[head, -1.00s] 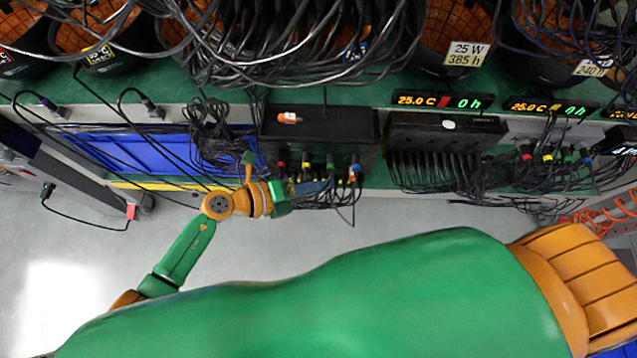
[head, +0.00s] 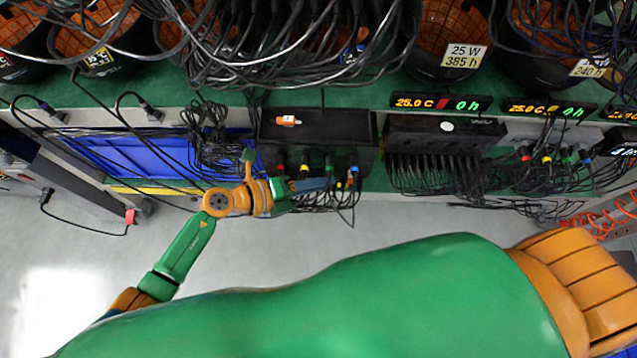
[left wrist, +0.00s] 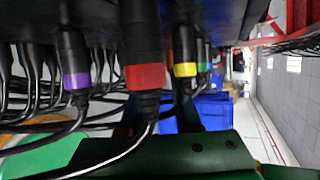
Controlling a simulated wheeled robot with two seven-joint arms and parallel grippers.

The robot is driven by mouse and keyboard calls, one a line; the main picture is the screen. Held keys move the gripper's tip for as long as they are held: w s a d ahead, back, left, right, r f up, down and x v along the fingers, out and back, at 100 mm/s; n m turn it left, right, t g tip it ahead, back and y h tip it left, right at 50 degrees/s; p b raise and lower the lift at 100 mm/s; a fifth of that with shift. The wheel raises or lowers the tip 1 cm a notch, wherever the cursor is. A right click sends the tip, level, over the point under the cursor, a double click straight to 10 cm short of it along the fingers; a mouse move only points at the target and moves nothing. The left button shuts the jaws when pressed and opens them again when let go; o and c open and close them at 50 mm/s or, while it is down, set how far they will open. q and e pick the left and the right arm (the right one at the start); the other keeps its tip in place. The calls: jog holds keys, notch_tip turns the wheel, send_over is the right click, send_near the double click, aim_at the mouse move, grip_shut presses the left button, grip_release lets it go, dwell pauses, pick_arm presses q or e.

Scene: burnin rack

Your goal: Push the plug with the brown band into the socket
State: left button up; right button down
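In the head view a black socket box (head: 345,126) has a row of plugs along its lower front, with red (head: 281,167), yellow, green and blue (head: 354,169) bands. My left gripper (head: 325,184) reaches in from the left, just below this row. Its fingertips are among dark cables. In the left wrist view the red-banded plug (left wrist: 145,76) is close, with the yellow-banded plug (left wrist: 185,69) behind it and a purple-banded one (left wrist: 76,80) to the left. I cannot make out a brown band or the finger gap. My right gripper is out of view.
A second black box (head: 445,130) with a dense row of black cables stands to the right. Temperature displays (head: 440,102) sit behind it. Loose cables (head: 210,140) hang left of the first box above a blue panel. Grey floor is clear below.

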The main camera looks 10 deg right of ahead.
pick_arm(q)
jog(key=v, duration=0.7)
jog(key=shift+a+p, duration=0.2)
jog(key=shift+p, duration=0.2)
jog(key=shift+d, duration=0.1)
